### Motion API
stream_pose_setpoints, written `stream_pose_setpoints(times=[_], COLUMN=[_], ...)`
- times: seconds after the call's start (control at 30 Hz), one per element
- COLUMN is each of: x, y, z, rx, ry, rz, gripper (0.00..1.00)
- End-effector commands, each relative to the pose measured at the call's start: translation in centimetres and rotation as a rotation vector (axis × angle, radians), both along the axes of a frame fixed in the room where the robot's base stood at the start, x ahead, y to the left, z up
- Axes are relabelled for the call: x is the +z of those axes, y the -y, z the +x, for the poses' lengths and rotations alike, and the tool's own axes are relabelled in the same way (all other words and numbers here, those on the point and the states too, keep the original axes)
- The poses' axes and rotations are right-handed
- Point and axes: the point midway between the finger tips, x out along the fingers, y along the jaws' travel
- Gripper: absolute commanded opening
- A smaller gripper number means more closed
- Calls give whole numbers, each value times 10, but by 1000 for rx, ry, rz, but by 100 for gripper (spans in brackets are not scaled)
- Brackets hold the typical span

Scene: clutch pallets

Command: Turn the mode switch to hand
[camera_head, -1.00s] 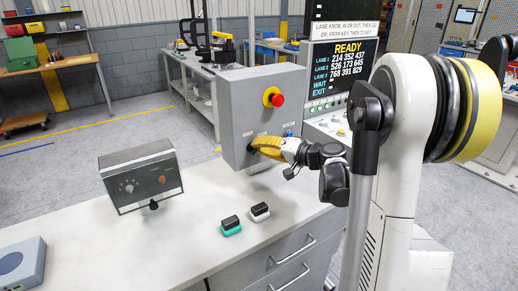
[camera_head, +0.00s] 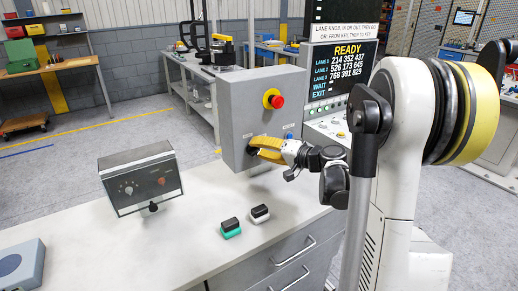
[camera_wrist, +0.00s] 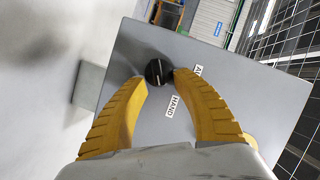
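The mode switch (camera_wrist: 158,71) is a round black knob with a pale pointer line, on the face of a grey control box (camera_head: 240,110). In the wrist view the line runs nearly up and down. A "HAND" label (camera_wrist: 173,105) sits below right of the knob, and a partly hidden label starting with "A" (camera_wrist: 198,71) sits to its right. The yellow fingers of my gripper (camera_wrist: 159,75) are on the knob's two sides, with the tips closed against it. In the head view my gripper (camera_head: 256,149) is at the box face and hides most of the knob.
A red emergency button (camera_head: 276,101) on a yellow base is above the switch. A blue button (camera_head: 289,135) is to its right. A smaller panel (camera_head: 142,180) and two small blocks (camera_head: 231,228) (camera_head: 260,214) stand on the white bench (camera_head: 190,235). A lit screen (camera_head: 340,70) is behind.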

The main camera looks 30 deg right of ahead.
Motion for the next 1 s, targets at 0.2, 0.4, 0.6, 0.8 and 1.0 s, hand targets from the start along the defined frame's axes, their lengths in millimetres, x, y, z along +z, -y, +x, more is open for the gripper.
stream_pose_setpoints(times=[0.2, 0.4, 0.6, 0.8, 1.0], x=[5, 14, 20, 22, 22], y=[11, 28, 40, 44, 44], z=[-23, -65, -97, -109, -109], rx=[-4, -5, -3, 0, 0], ry=[1, 0, 0, 0, 0], rz=[1, 0, 1, 0, 0], gripper=[33, 33, 33, 33, 33])
